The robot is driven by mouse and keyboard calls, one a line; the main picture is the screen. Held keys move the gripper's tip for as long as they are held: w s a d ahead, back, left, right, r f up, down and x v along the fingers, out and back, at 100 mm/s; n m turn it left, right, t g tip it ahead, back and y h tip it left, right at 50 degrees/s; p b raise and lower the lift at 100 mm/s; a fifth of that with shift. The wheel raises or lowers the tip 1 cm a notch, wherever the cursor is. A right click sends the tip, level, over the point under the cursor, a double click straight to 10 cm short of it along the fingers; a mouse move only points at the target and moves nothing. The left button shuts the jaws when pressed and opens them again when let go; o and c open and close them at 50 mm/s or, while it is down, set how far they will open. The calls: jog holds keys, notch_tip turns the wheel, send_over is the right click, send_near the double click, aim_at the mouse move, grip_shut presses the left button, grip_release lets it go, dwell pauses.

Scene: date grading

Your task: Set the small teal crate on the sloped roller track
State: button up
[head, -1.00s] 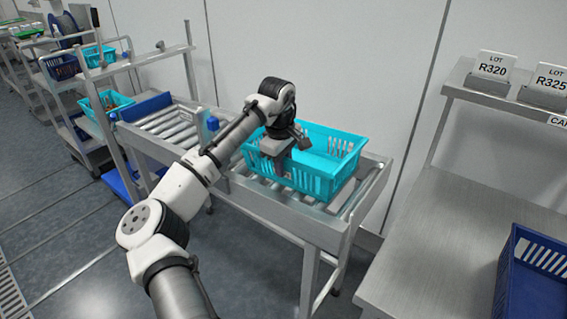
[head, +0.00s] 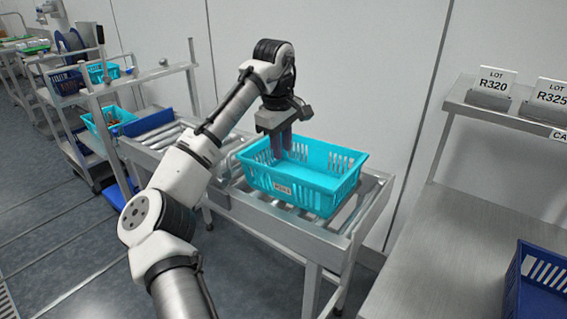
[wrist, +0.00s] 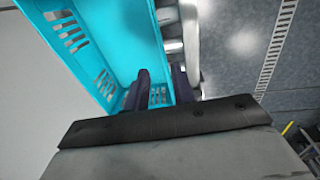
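The teal crate (head: 312,195) sits on the rollers at the right end of the roller track (head: 240,205). It looks empty and has a small white label on its near wall. Whether the fingertips clear the crate's rim is hard to tell.
A metal bench (head: 430,240) stands at the right with a blue crate (head: 540,285) and lot signs (head: 497,82) on its shelf. A cart at the left holds another teal crate (head: 103,122) with contents. A wall runs close behind the track.

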jog(key=shift+s+a+r, duration=0.1)
jog(key=shift+r, duration=0.75)
